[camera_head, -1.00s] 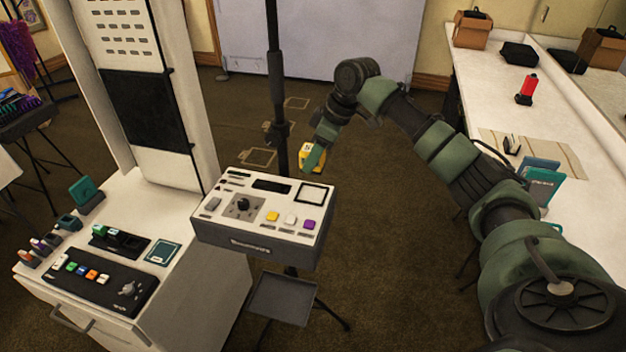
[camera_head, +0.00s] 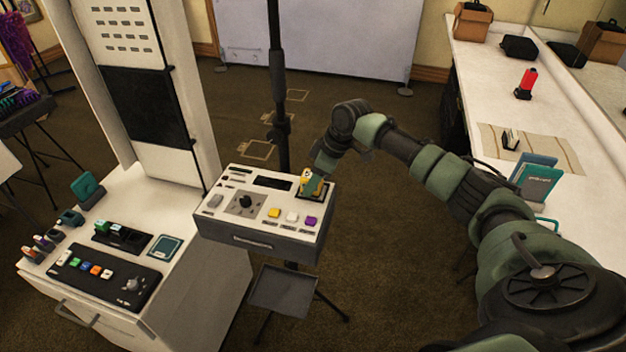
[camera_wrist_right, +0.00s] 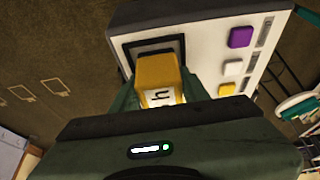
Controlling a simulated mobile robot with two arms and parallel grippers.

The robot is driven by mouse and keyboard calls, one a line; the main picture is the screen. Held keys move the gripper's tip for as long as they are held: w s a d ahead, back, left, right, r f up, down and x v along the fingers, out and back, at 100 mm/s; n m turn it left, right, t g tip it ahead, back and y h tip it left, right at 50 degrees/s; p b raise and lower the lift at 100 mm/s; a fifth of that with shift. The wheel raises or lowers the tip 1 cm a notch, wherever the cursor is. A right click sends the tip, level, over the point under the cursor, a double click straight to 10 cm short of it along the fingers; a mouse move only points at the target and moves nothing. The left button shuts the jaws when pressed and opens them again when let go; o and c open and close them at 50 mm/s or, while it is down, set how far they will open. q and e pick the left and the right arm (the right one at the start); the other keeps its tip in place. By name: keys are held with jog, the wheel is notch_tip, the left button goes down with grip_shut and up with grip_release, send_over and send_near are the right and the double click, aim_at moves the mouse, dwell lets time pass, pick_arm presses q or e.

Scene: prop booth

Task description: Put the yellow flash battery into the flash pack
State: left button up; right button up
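The yellow flash battery (camera_head: 311,184) is held in my right gripper (camera_head: 314,182), right at the dark square slot of the flash pack (camera_head: 260,236). In the right wrist view the yellow battery (camera_wrist_right: 158,78) with a white label sits between the green fingers of my right gripper (camera_wrist_right: 160,92), over the dark-framed slot (camera_wrist_right: 148,48). I cannot tell how deep the battery is in the slot. The flash pack is a white-topped box with a knob, a dark display and yellow, white and purple buttons. My left gripper is not in view.
A black stand pole (camera_head: 276,90) rises behind the pack, and a small grey tray (camera_head: 282,291) hangs below it. A white cabinet (camera_head: 190,290) with a control panel stands left. A white counter (camera_head: 500,80) with a red device (camera_head: 525,82) runs along the right.

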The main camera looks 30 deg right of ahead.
jog(key=o, duration=0.3)
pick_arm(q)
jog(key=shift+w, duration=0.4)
pick_arm(e)
jog(key=shift+r, duration=0.1)
pick_arm(q)
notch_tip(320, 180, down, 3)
jog(key=b, duration=0.2)
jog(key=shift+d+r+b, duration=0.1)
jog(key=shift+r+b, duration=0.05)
jog(key=shift+b, duration=0.2)
pick_arm(e)
jog(key=v, duration=1.2)
